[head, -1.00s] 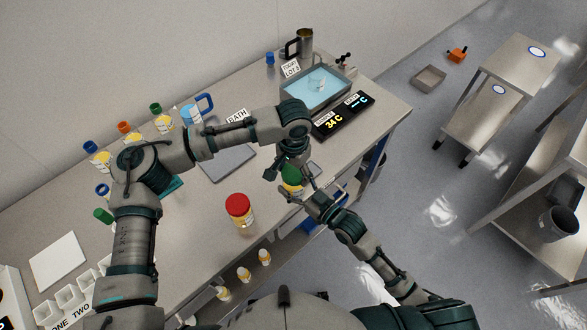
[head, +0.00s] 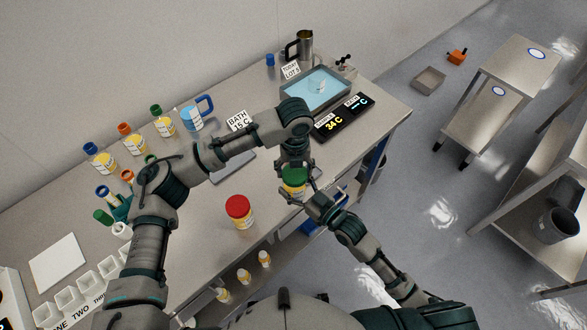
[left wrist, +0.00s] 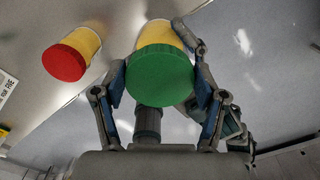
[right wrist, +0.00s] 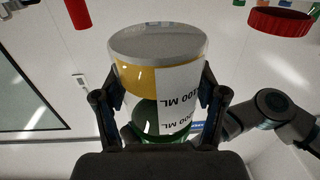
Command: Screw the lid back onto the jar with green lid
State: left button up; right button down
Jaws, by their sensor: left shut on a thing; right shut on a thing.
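The jar with the green lid (head: 293,173) is between my two grippers at the table's front edge. My right gripper (right wrist: 160,105) is shut on the body from the side. My left gripper (left wrist: 160,82) comes from above, its fingers on either side of the green lid, shut on it. The lid covers the jar's mouth in the left wrist view; whether its threads are engaged cannot be told. Fingertips partly hide the contact.
A red-lidded jar (head: 239,211) stands close by on the table, left of the grippers. Several lidded jars line the back edge. A blue water bath (head: 316,88) and displays (head: 343,115) stand beyond my left wrist. White bins (head: 90,285) are at front left.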

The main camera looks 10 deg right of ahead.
pick_arm(q)
jog(key=m, duration=0.7)
jog(key=shift+d+m, duration=0.2)
jog(key=shift+m, duration=0.2)
jog(key=o, duration=0.8)
jog(key=shift+r, duration=0.1)
jog(key=shift+s+r, duration=0.1)
jog(key=shift+r, duration=2.1)
jog(key=shift+o, duration=0.3)
